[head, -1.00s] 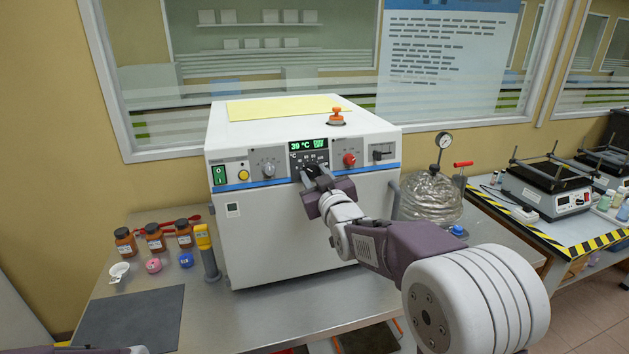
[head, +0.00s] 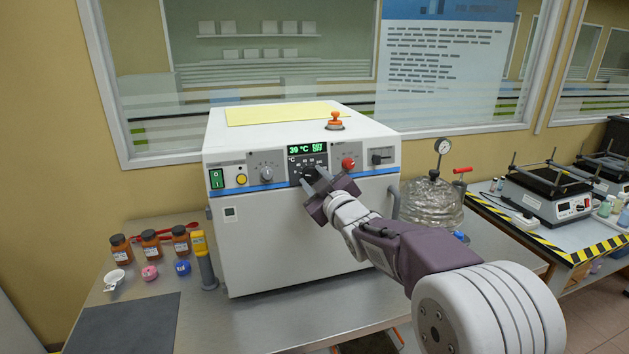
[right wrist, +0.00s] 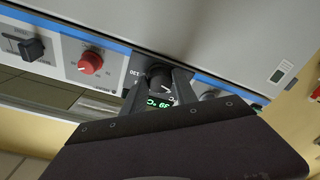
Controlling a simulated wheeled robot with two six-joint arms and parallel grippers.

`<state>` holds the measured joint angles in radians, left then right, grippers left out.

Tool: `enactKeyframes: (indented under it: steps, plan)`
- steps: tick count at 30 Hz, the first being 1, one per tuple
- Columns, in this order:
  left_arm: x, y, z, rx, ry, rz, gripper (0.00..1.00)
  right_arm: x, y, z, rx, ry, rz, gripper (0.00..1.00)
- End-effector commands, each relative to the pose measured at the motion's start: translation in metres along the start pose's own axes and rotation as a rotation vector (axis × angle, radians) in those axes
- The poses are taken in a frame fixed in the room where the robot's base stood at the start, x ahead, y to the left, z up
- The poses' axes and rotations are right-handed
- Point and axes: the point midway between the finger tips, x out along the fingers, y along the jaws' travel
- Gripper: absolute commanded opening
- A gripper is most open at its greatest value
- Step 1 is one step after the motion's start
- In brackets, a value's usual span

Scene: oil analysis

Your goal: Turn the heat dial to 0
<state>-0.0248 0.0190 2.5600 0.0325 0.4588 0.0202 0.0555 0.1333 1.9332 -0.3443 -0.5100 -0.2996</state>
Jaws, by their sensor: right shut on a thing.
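The white oven (head: 300,240) stands on the steel bench with its control panel facing me. The black heat dial (head: 309,173) sits below the green display (head: 306,149), which reads 39 °C. My right gripper (head: 314,178) is at the panel, shut on the dial, with its fingers on either side of it. In the right wrist view the dial (right wrist: 159,75) shows between the two fingertips. The fingers partly cover the dial and its scale, so I cannot read its setting. My left gripper is not in view.
A grey knob (head: 267,172) and a red knob (head: 348,163) flank the dial. A green switch (head: 216,179) is at the panel's left. Brown bottles (head: 151,243) and a yellow-topped tool (head: 201,255) stand on the bench left of the oven. A glass vessel (head: 430,202) stands right.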

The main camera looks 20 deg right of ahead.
Motion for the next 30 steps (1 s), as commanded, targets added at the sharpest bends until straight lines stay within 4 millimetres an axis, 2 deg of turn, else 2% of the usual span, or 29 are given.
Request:
enactKeyframes:
  steps: [4, 5, 7, 16, 19, 30]
  plan:
    - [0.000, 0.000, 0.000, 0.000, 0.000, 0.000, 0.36, 0.000, 0.001, -0.001, -0.002, 0.002, 0.001, 0.00]
    - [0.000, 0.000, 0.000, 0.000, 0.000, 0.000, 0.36, 0.000, 0.001, -0.001, -0.002, 0.002, 0.002, 0.37]
    - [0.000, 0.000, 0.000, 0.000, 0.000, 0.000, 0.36, 0.000, 0.001, -0.001, -0.001, 0.002, 0.001, 0.56]
    - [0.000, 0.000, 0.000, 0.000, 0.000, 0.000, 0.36, -0.001, 0.000, 0.000, 0.000, 0.001, 0.001, 0.56]
    - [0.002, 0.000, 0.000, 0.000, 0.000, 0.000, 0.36, -0.007, 0.001, 0.000, -0.001, 0.001, 0.002, 0.56]
    - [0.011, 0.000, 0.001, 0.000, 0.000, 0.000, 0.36, -0.079, 0.001, -0.001, -0.001, 0.001, 0.003, 0.56]
